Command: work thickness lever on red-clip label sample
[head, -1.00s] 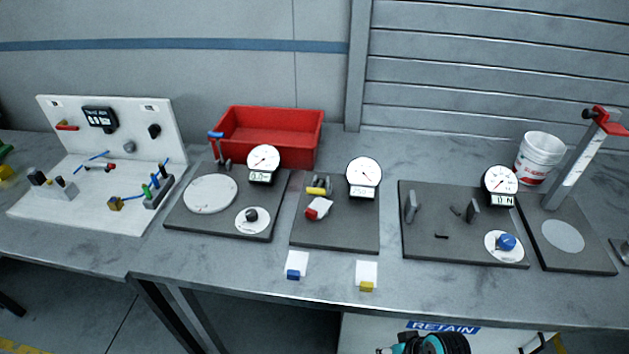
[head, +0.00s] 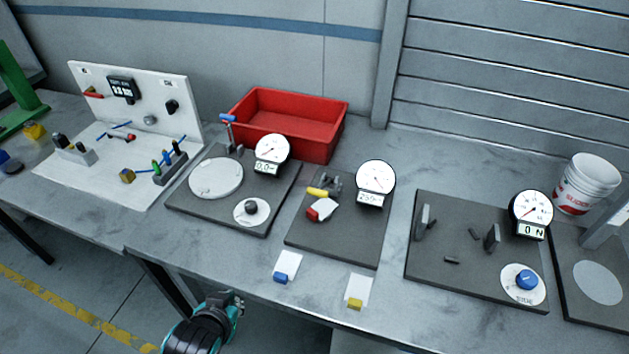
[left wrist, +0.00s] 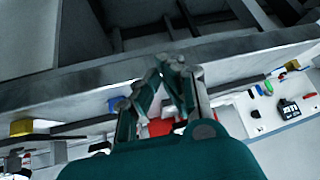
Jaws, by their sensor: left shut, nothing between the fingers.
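The red-clip label sample (head: 320,210) lies on the dark plate of the thickness gauge (head: 330,245), its white label towards the gauge's small anvil. The yellow thickness lever (head: 318,192) sits just behind it, left of the dial (head: 376,178), whose display seems to read about 250. My left gripper (head: 238,300) is low in front of the table edge, well apart from the gauge. In the left wrist view its fingers (left wrist: 172,62) are shut and empty. My right gripper is not in view.
Blue-clip (head: 287,266) and yellow-clip (head: 357,291) samples lie near the table's front edge. A red bin (head: 334,146) stands behind. A round-disc gauge plate (head: 180,200) is left and a force tester plate (head: 460,270) right. A white bucket (head: 586,184) stands far right.

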